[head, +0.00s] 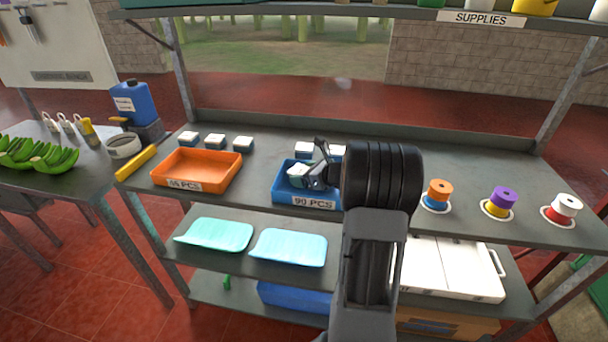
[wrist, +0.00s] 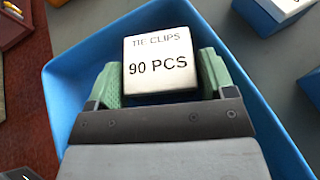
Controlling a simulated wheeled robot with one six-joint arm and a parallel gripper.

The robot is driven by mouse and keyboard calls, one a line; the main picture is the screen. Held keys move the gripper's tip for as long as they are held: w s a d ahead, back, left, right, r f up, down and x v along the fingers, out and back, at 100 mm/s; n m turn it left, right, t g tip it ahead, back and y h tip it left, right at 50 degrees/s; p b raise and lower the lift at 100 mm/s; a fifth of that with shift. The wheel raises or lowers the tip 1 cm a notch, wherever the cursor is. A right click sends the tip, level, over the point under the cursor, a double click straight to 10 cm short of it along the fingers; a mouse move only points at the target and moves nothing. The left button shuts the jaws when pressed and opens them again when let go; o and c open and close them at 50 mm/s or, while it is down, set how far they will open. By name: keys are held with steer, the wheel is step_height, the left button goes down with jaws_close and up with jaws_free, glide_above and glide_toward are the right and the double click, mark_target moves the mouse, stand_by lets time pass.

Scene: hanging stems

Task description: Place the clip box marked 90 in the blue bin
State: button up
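The clip box marked 90 PCS (wrist: 160,66) has a white top with "TIE CLIPS" on it. The blue bin (wrist: 62,95) surrounds the box in the wrist view. In the head view the blue bin (head: 280,191), labelled 90 PCS, stands on the bench, with my gripper (head: 304,177) and the box (head: 298,169) over its left part. Whether the box touches the bin floor cannot be told. My arm hides the bin's right side.
An orange bin (head: 160,176) stands left of the blue bin. Several white-topped boxes (head: 215,140) stand along the bench behind the bins. Coloured spools (head: 438,191) stand at the right. A shelf (head: 420,11) hangs above; bare bench lies behind the spools.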

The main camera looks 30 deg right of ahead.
steer(key=shift+r, duration=0.15)
steer(key=shift+s+d+r, duration=0.15)
steer(key=shift+s, duration=0.1)
steer(key=v, duration=1.1)
steer(key=shift+s, duration=0.3)
